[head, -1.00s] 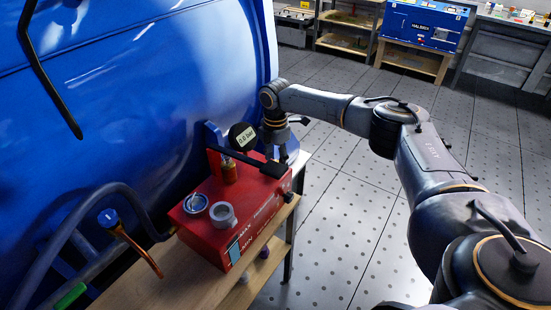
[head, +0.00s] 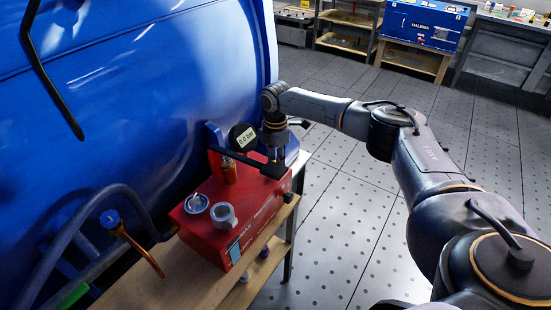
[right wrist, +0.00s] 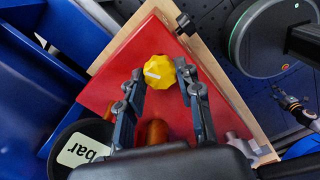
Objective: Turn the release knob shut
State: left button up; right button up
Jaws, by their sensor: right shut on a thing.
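The yellow release knob (right wrist: 160,71), with a pale mark on its top, sits on the red unit (right wrist: 100,92) in the right wrist view. My right gripper (right wrist: 163,73) is shut on the knob, one finger on each side. In the head view, my right gripper (head: 277,157) points down at the far end of the red unit (head: 205,240), where it and the black lever hide most of the knob.
A black lever (head: 236,156) crosses above the red unit near the gripper. A round gauge (head: 243,138) stands beside it, also in the wrist view (right wrist: 85,150). The blue housing (head: 150,90) rises at left; floor at right is clear.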

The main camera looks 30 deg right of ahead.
jog(key=shift+r+m+p, duration=0.15)
jog(key=shift+m+p, duration=0.55)
jog(key=shift+p, duration=0.05)
jog(key=m+p, duration=0.3)
jog(key=shift+s+m, duration=0.1)
jog(key=shift+m, duration=0.2)
jog(key=m+p, duration=0.4)
jog(key=m, duration=0.2)
jog(key=shift+a, duration=0.1)
jog(key=m+p, duration=0.3)
jog(key=m, duration=0.3)
jog(key=shift+m+p, duration=0.3)
jog(key=m+p, duration=0.1)
jog(key=m, duration=0.4)
jog(key=shift+p, duration=0.4)
jog(key=shift+m, duration=0.4)
jog(key=o, duration=1.2)
jog(key=shift+c, duration=0.2)
